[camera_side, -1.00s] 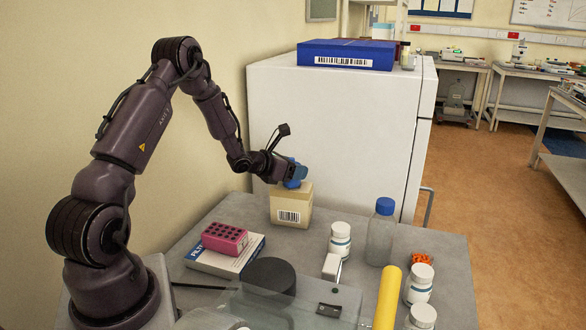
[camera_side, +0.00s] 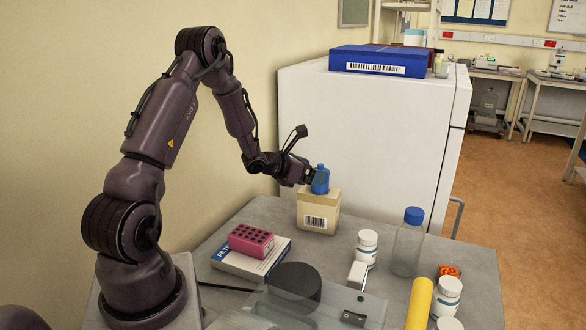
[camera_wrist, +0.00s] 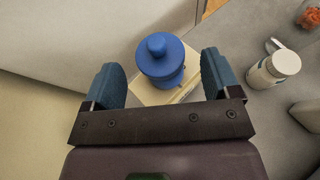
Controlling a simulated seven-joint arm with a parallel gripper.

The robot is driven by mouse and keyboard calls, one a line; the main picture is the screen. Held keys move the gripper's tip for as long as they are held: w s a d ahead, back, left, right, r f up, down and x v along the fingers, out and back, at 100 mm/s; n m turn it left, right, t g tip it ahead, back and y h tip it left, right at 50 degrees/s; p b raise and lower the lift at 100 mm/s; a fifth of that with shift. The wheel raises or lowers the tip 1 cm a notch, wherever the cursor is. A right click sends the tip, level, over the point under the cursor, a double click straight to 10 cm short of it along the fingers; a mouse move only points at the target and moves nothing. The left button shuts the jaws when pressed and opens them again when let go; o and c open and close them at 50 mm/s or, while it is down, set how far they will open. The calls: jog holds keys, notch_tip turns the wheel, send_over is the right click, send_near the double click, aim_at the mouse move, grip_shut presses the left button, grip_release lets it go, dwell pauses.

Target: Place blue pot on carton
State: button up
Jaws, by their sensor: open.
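The blue pot (camera_side: 320,180) stands upright on top of the beige carton (camera_side: 318,213), which has a barcode on its front. In the wrist view the blue pot (camera_wrist: 160,62) with its round knob sits between my fingers, and part of the carton (camera_wrist: 185,94) shows beneath it. My gripper (camera_wrist: 163,80) is open, with a gap on each side of the pot. In the side view my gripper (camera_side: 312,177) is just left of the pot, at its height, and its far finger is hidden.
A white cabinet (camera_side: 375,135) stands close behind the carton. A pink rack (camera_side: 251,240) lies on a filter box (camera_side: 228,262) at the left. White bottles (camera_side: 366,246) and a clear blue-capped bottle (camera_side: 408,245) stand to the right.

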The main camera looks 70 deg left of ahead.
jog(key=v, duration=0.8)
jog(key=d+r+m+g+h, duration=0.2)
jog(key=d+r+m+h, duration=0.35)
jog(key=d+m, duration=0.55)
jog(key=d+r+m+g+h, duration=0.35)
jog(key=d+r+m, duration=0.35)
jog(key=d, duration=0.6)
jog(key=s+d+r+m+g+y, duration=0.1)
jog(key=s+d+m+y, duration=0.2)
jog(key=s+m, duration=0.3)
jog(key=s+d+r+m+g+y, duration=0.1)
jog(key=s+m, duration=0.5)
jog(key=m, duration=0.8)
jog(key=shift+s+d+r+y, duration=0.4)
jog(key=shift+d+r+y, duration=0.25)
jog(key=shift+d+y, duration=0.5)
